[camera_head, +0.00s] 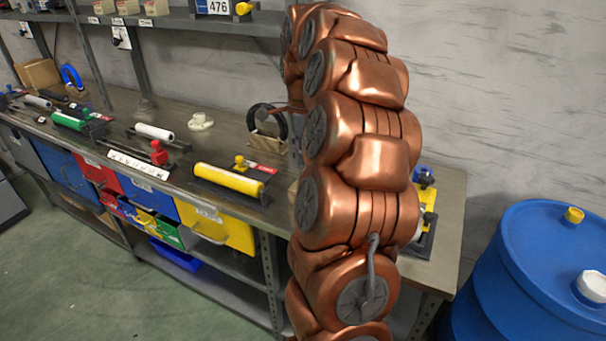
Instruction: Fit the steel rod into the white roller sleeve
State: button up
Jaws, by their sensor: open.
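A white roller sleeve (153,132) lies on a dark holder on the workbench, left of centre. My copper arm fills the middle of the view, and my gripper is not in the picture.
The workbench (205,146) also holds a green roller (70,120), a yellow roller (228,180), a red clamp (158,152), a white flanged part (200,121) and a black ring (268,122). A blue drum (530,270) stands right. A shelf (180,22) hangs above.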

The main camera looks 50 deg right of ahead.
jog(key=shift+f, duration=0.2)
jog(key=shift+c, duration=0.4)
grip_shut()
